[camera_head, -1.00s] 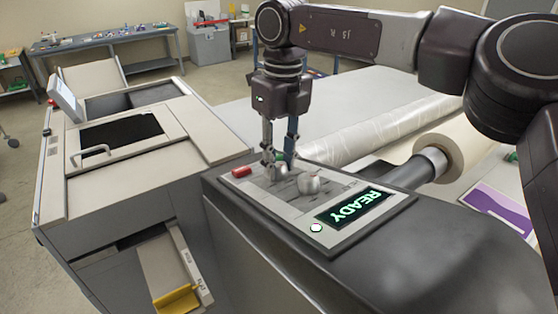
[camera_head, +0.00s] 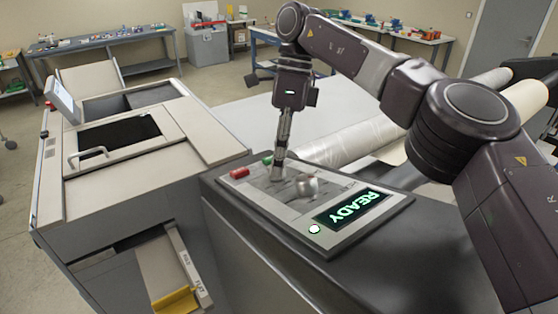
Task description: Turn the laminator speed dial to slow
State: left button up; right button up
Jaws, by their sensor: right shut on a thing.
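The laminator's control panel (camera_head: 345,232) has a lit display reading READY (camera_head: 351,208), a red button (camera_head: 239,173), a green button (camera_head: 267,160) and two metal knobs. My right gripper (camera_head: 278,166) points down at the panel, shut on the knob (camera_head: 276,175) nearer the red button. Its fingers hide most of that knob, so I cannot read its setting. The other silver knob (camera_head: 307,186) stands free, just right of the fingers. The dial markings are too small to read. My left gripper is not in view.
A large grey machine (camera_head: 130,175) with a handle and a tilted screen stands at left. A clear film roll (camera_head: 350,140) lies behind the panel, close to my right arm. Benches (camera_head: 110,45) with small items line the back wall. A round indicator (camera_head: 315,229) sits by the display.

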jog(key=shift+n, duration=0.4)
jog(key=o, duration=1.1)
jog(key=shift+a, duration=0.1)
jog(key=shift+o, duration=0.2)
jog(key=shift+m, duration=0.3)
